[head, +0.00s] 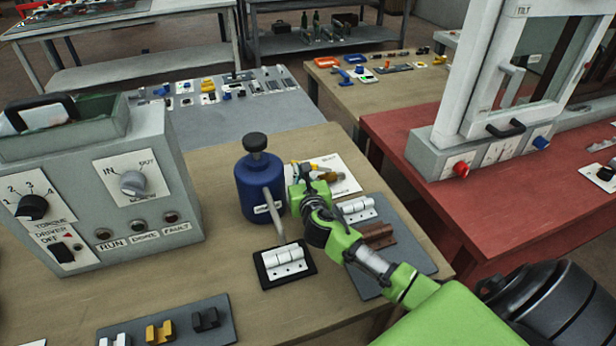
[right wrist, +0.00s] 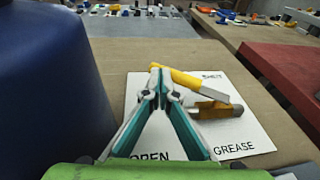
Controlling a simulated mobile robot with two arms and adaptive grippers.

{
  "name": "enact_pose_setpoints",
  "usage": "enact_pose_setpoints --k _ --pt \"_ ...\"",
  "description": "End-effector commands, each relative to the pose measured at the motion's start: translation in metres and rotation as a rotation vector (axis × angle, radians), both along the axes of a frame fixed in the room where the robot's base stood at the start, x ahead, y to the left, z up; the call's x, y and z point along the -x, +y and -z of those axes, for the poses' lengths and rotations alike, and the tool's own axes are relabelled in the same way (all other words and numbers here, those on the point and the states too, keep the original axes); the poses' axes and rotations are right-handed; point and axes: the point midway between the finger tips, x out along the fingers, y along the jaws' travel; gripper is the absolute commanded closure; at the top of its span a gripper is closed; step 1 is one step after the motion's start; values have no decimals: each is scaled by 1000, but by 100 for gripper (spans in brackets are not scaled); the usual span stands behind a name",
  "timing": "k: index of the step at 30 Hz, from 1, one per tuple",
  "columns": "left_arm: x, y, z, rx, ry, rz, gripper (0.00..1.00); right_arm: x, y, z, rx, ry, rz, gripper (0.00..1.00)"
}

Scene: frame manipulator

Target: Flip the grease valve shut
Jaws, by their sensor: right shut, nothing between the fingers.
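The grease valve sits on a white plate (right wrist: 255,135) lettered "GREASE", with "SHUT" at the far edge and a partly hidden "OPEN" at the near edge. In the right wrist view its yellow lever (right wrist: 205,84) slants from upper left to right, above a brass-coloured body (right wrist: 208,110). My right gripper (right wrist: 158,72) is shut and empty, with its fingertips by the lever's left end. I cannot tell whether they touch. My left gripper is not in view.
A blue bottle (head: 258,185) with a black cap stands close left of the right gripper. A hinge on a black pad (head: 285,264) lies in front. A grey control box (head: 110,190) fills the bench's left. A red table (head: 440,205) stands to the right.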

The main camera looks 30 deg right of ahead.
Motion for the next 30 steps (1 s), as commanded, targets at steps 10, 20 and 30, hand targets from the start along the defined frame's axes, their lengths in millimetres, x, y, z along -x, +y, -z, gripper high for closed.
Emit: enact_pose_setpoints --k 10,20,30 --pt "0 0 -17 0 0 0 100 -24 -15 -2 3 0 1 100" --pt "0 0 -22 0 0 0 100 -40 -32 -1 1 0 9 100" --pt "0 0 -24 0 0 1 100 -47 -47 0 2 1 138 100"
